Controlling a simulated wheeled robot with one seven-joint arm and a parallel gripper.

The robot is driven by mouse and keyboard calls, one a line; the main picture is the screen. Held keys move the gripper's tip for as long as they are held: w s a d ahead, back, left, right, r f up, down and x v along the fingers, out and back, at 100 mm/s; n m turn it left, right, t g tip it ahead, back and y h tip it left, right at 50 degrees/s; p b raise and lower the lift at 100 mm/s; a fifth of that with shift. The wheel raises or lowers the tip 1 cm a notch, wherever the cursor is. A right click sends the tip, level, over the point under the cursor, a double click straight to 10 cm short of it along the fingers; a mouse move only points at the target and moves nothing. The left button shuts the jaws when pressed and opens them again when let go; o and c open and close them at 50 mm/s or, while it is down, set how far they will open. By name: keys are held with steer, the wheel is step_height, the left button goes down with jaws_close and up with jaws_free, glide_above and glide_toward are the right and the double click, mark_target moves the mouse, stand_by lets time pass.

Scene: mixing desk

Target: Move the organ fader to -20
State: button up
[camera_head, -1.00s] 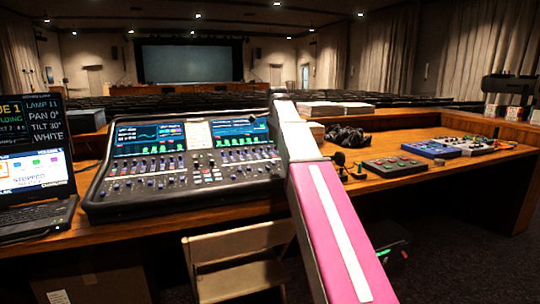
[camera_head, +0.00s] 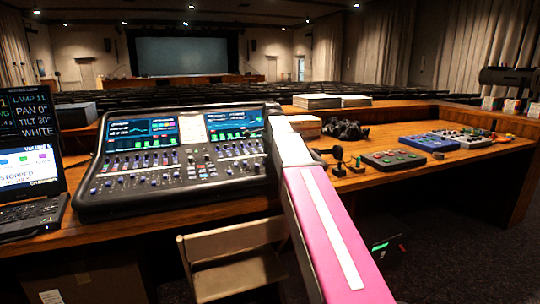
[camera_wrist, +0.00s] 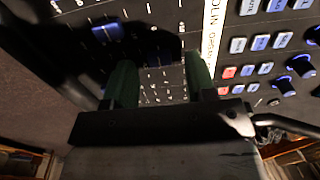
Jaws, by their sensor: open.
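The mixing desk (camera_head: 180,199) stands on the wooden table, with two lit screens and rows of faders and knobs. My arm reaches to its right side; my gripper is not clearly visible in the head view. In the wrist view, my gripper (camera_wrist: 159,66) is open, its two green fingers apart over the desk's panel (camera_wrist: 170,22). A blue fader cap (camera_wrist: 104,30) shows beyond the left finger. A shaded blue shape lies beyond the gap between the fingers. I cannot tell which fader is the organ's; a white label strip (camera_wrist: 212,28) is only partly readable.
In the wrist view, several lit buttons and blue knobs (camera_wrist: 285,86) lie right of the fingers. A laptop (camera_head: 30,190) stands left of the desk. A folding chair (camera_head: 235,250) is in front. Pedals (camera_head: 393,158) and a dark cable heap (camera_head: 345,130) lie to the right.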

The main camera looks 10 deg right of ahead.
steer(key=shift+f, duration=0.5)
jaws_close()
steer(key=shift+s+d+f, duration=0.1)
steer(key=shift+s+d, duration=0.1)
steer(key=shift+s, duration=0.75)
steer(key=shift+s+d+f, duration=0.1)
steer(key=shift+s+d, duration=0.05)
steer(key=shift+s, duration=0.8)
steer(key=shift+w, duration=0.1)
jaws_free()
